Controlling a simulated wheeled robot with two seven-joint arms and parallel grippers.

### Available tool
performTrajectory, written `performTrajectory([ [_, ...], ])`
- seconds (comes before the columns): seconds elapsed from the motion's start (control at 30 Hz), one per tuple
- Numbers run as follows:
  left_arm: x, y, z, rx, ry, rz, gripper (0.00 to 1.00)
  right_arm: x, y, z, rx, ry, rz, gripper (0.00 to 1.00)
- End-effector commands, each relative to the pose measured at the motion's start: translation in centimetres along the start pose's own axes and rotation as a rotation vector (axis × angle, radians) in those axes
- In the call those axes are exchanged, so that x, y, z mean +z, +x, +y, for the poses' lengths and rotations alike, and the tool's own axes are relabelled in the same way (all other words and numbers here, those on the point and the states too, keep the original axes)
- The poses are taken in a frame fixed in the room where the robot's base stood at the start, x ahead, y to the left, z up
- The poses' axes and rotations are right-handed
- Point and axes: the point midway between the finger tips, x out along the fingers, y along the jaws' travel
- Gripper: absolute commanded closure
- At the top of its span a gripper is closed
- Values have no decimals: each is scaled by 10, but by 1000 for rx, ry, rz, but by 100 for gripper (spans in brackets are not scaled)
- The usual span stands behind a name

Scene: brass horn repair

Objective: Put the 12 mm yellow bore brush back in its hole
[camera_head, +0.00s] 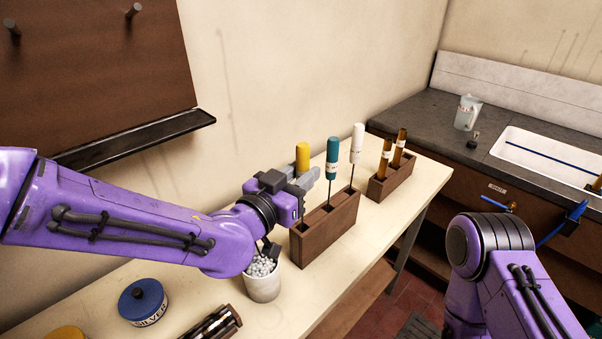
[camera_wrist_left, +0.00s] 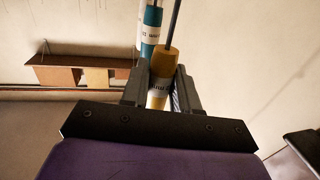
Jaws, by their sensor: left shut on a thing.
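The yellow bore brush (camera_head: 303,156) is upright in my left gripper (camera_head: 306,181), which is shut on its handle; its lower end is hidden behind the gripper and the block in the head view. The left wrist view shows the yellow handle (camera_wrist_left: 160,78) between both fingers, with its thin shaft running away from it. The dark wooden block (camera_head: 326,232) is just below the gripper. A teal-handled brush (camera_head: 332,150) and a white-handled brush (camera_head: 357,141) stand in it, to the right of the yellow one. I cannot tell whether the yellow brush's tip is in a hole. My right gripper is out of view.
A cup of white beads (camera_head: 262,286) stands close below my left wrist. A blue tin (camera_head: 142,302) and a dark rack (camera_head: 212,325) are nearer the front. A smaller wooden block (camera_head: 391,180) with amber tubes is behind. The sink counter (camera_head: 430,112) is at the right.

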Motion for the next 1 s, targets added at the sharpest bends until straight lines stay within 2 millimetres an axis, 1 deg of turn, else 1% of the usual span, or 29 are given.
performTrajectory([
  [0.77,21,0,0,0,0,0,100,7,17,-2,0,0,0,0],
  [0.8,20,0,0,0,0,0,64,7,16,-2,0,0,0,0],
  [0.87,20,0,0,0,0,0,45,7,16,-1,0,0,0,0],
  [0.9,20,0,0,0,0,0,41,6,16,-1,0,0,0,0],
  [1.0,20,0,0,0,0,0,41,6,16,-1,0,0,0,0],
])
